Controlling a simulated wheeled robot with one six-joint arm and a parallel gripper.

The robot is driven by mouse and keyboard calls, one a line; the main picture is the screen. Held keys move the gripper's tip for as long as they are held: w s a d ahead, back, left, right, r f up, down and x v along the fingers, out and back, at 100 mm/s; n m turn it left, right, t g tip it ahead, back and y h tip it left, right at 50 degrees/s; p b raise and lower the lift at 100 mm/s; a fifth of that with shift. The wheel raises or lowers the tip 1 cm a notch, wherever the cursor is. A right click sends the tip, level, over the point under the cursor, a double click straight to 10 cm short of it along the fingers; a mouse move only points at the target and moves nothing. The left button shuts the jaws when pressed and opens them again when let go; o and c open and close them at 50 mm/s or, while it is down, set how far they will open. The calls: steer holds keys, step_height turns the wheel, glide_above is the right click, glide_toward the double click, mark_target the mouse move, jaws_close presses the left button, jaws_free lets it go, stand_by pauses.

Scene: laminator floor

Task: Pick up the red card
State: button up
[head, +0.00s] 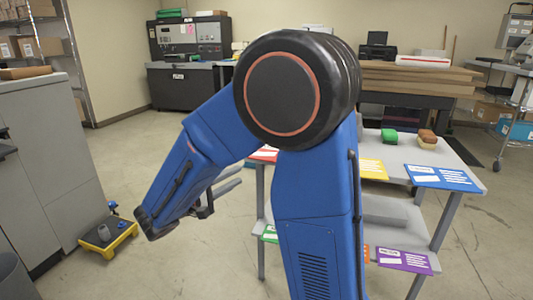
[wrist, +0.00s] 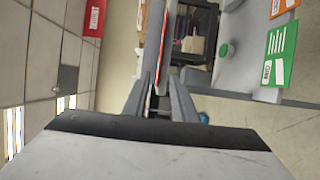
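The red card (head: 264,153) lies on the upper shelf of a grey two-tier stand. In the head view my arm hides most of it, and only a red and white strip shows. In the wrist view, turned on its side, the red card (wrist: 163,38) appears as a thin red line along the shelf edge, almost edge-on. My gripper (head: 232,180) is just left of the stand. In the wrist view its two grey fingers (wrist: 160,85) are apart, with the shelf edge in line beyond them. I see nothing held; the exact distance to the card is unclear.
The upper shelf also holds a yellow card (head: 373,168) and a blue card (head: 442,177). A purple card (head: 404,261) and a green card (wrist: 280,57) are on the lower shelf. A grey cabinet (head: 55,160) and a yellow floor trolley (head: 110,240) stand left; floor between is clear.

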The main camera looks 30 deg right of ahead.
glide_toward(263, 160)
steer(key=d, duration=0.3)
steer(key=shift+w+x, duration=0.15)
steer(key=shift+x, duration=1.05)
steer(key=shift+w+x, duration=0.15)
steer(key=shift+x, duration=1.05)
steer(key=shift+a, duration=0.1)
jaws_close()
